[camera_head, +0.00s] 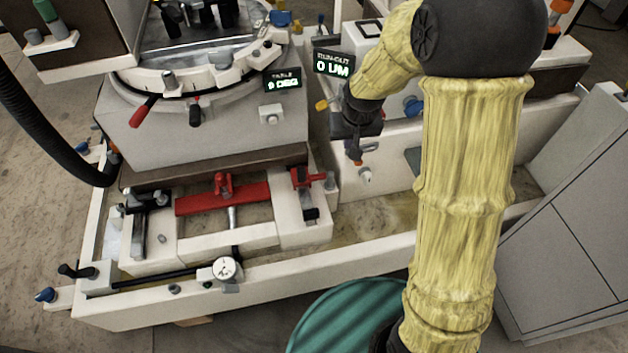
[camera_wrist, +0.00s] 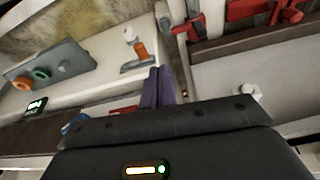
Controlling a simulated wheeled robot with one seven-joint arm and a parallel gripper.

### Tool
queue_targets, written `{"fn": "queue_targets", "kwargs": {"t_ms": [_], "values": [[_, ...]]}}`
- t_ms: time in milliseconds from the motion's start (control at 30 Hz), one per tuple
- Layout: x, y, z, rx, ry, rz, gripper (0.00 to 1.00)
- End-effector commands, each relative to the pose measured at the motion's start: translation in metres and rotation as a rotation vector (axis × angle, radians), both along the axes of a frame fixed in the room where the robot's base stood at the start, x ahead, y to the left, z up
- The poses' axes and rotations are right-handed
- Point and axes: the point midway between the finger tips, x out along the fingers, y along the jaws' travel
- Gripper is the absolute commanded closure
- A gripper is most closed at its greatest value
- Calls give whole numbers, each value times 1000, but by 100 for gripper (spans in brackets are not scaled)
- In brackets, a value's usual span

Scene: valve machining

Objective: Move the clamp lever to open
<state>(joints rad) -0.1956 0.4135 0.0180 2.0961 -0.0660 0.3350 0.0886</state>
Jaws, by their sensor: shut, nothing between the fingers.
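My gripper (camera_head: 360,125) hangs at the end of my yellow-sleeved arm, just right of the rotary table housing. In the wrist view its two purple fingers (camera_wrist: 158,88) are together with nothing between them. A small metal lever with an orange collar (camera_wrist: 141,50) lies just beyond the fingertips, apart from them as far as I can tell. A red-handled lever (camera_head: 143,110) and a black-handled lever (camera_head: 195,116) stick out from the front of the rotary table. No label shows which of these is the clamp lever, and its open or closed position cannot be read.
Red clamps (camera_head: 222,190) sit on the fixture below the table; they also show in the wrist view (camera_wrist: 265,10). A runout display (camera_head: 333,64) and a table display (camera_head: 283,82) stand close by. The trough (camera_head: 365,222) is mostly clear. A grey cabinet (camera_head: 570,250) stands right.

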Motion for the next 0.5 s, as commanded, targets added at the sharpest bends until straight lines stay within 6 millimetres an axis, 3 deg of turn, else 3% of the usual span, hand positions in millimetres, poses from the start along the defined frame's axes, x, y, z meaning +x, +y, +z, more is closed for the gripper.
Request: {"fn": "queue_targets", "kwargs": {"t_ms": [33,300,400,500], "values": [[10,11,-33,1,-3,15,100],[55,60,-124,9,-25,77,100],[64,74,-144,12,-32,92,100],[69,80,-152,14,-36,99,100]]}}
